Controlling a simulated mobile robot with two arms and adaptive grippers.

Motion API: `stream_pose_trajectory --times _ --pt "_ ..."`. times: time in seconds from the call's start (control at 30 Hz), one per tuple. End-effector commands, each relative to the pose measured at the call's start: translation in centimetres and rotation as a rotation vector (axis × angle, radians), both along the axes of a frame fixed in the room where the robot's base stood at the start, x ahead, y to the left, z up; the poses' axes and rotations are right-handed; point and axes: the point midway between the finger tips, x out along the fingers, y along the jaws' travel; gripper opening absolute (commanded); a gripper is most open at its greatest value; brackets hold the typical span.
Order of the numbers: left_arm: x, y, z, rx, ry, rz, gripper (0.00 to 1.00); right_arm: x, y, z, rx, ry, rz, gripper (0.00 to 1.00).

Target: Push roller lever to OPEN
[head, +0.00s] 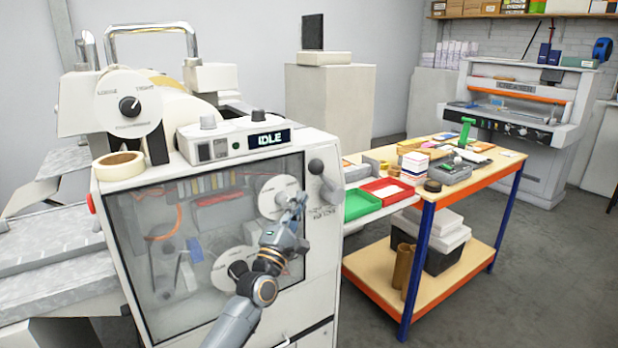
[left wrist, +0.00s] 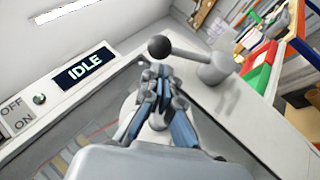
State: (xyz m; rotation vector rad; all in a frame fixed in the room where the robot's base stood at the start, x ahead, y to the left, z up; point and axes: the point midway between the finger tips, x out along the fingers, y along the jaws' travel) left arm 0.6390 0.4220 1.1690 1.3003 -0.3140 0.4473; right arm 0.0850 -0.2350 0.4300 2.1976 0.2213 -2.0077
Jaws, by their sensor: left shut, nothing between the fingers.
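The roller lever (head: 327,183) is a short grey arm with a dark ball knob, on the right end of the white machine's front. In the head view the knob is up and the arm slopes down to its pivot. It also shows in the left wrist view (left wrist: 188,56), with the knob left of its round hub. Small lettering beside it is too blurred to read. My left gripper (head: 302,197) is shut and empty, just left of and below the knob. Its fingertips (left wrist: 162,72) appear just under the knob; I cannot tell whether they touch. My right gripper is out of view.
The machine's display (head: 270,139) reads IDLE. A clear window (head: 150,260) covers rollers behind my left arm. A table (head: 425,194) with a green tray (head: 362,204) and a red tray (head: 387,190) stands right of the machine. Floor is free at the far right.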

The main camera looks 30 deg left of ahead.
Motion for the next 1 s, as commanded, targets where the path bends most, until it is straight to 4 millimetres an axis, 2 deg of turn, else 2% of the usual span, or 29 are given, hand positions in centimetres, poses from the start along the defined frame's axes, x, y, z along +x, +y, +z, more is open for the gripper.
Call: stream_pose_trajectory --times 0.03,0.1,0.33,0.5,1.0 --pt "1.1 0.2 1.0 0.001 -0.002 0.001 0.0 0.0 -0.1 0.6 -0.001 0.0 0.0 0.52" --pt "2.2 0.4 1.5 0.001 -0.001 0.001 0.0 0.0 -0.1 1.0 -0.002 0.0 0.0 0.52" --pt "4.9 0.8 2.7 0.001 0.001 0.0 0.0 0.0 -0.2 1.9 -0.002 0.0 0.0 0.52" --pt "5.5 0.9 2.9 0.001 0.001 0.0 0.0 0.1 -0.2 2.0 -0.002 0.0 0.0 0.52" --pt "5.8 0.9 3.2 0.001 0.0 0.0 0.0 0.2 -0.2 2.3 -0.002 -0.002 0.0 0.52"
